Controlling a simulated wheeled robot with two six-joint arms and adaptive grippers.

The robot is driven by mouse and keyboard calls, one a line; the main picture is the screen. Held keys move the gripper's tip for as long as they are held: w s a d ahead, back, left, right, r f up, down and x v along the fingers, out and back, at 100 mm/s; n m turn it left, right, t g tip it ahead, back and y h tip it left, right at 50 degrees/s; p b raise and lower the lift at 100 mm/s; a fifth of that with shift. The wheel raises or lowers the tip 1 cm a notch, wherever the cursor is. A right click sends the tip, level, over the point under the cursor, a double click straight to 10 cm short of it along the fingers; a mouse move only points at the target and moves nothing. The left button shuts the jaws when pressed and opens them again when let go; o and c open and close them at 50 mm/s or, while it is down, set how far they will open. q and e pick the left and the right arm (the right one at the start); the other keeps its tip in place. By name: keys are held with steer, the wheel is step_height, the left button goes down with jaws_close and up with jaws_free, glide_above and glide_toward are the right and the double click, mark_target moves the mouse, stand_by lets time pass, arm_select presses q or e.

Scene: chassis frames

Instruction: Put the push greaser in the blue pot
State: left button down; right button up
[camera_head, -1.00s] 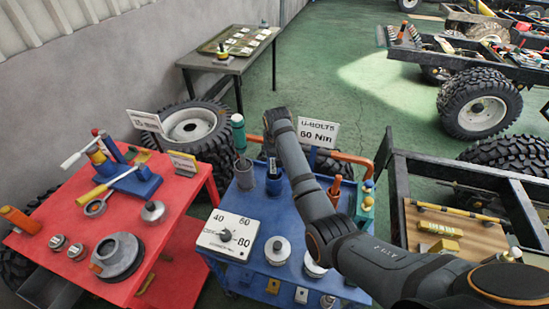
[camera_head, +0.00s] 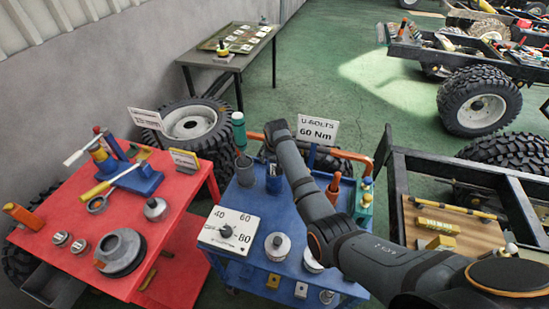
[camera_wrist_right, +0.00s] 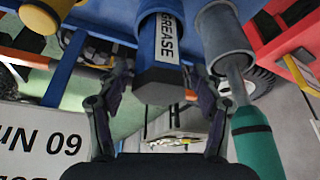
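The push greaser (camera_wrist_right: 160,45) is a blue cylinder with a white GREASE label and a dark end. In the inverted right wrist view its lower part appears to be inside the blue rim of the blue pot (camera_wrist_right: 161,7). In the head view the blue pot (camera_head: 273,184) stands on the blue cart, below the end of my right arm. My right gripper (camera_wrist_right: 158,78) is open, with one finger on each side of the greaser's dark end and small gaps visible. In the head view its fingers are hard to make out. My left gripper is out of view.
A grey pot (camera_head: 243,171) with a green-handled tool (camera_head: 239,130) stands close left of the blue pot. An orange tool (camera_head: 333,188) and U-BOLTS sign (camera_head: 318,130) are to the right. The blue cart (camera_head: 262,204) also bears a dial board (camera_head: 228,232). A red table (camera_head: 60,205) stands left.

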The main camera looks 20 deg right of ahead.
steer(key=d+b+v, duration=0.1)
steer(key=v, duration=1.1)
steer(key=shift+a+b, duration=0.35)
steer(key=shift+a, duration=0.1)
